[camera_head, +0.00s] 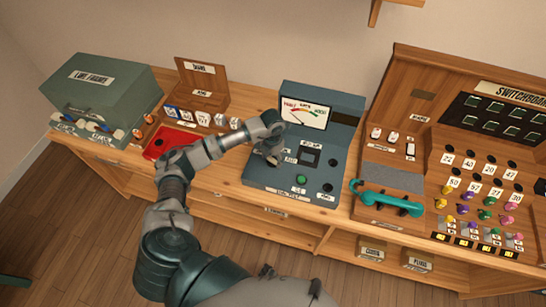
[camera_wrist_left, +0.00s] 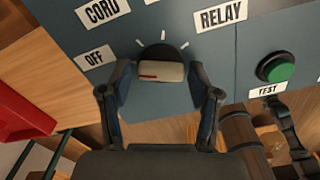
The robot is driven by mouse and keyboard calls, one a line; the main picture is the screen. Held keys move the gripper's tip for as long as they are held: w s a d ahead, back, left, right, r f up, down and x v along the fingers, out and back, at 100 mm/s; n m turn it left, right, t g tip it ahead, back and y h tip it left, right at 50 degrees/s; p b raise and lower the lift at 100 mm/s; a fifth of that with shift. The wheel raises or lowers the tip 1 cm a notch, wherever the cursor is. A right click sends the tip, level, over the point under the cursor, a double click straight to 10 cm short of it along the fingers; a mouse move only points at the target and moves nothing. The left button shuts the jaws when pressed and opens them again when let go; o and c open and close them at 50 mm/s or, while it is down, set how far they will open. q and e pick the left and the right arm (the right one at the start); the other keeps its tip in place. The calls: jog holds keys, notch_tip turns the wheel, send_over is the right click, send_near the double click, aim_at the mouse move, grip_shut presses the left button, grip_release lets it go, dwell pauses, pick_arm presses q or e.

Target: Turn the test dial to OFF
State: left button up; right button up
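The test dial (camera_wrist_left: 162,71) is a pale knob on a dark round base, on the front of the blue-grey test set (camera_head: 336,187). Its red mark lies on the left half of the knob and points left. The OFF label (camera_wrist_left: 95,57) is left of it, CORD (camera_wrist_left: 102,11) is up-left and RELAY (camera_wrist_left: 220,16) up-right. My left gripper (camera_wrist_left: 160,84) has one finger on each side of the knob, with narrow gaps that look open. In the head view my left gripper (camera_head: 272,150) covers the dial. My right gripper cannot be made out.
A green button (camera_wrist_left: 275,68) sits right of the dial, above a TEST label. A red tray (camera_head: 168,140) is left of the test set. A teal handset (camera_head: 385,198) and the switchboard (camera_head: 490,150) are to the right. The green line finder box (camera_head: 105,95) stands far left.

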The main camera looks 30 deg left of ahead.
aim_at(272, 158)
pick_arm(q)
jog(key=shift+r, duration=0.1)
notch_tip(272, 158, up, 12)
jog(key=shift+w+a, duration=0.15)
dwell(0.5)
dwell(0.3)
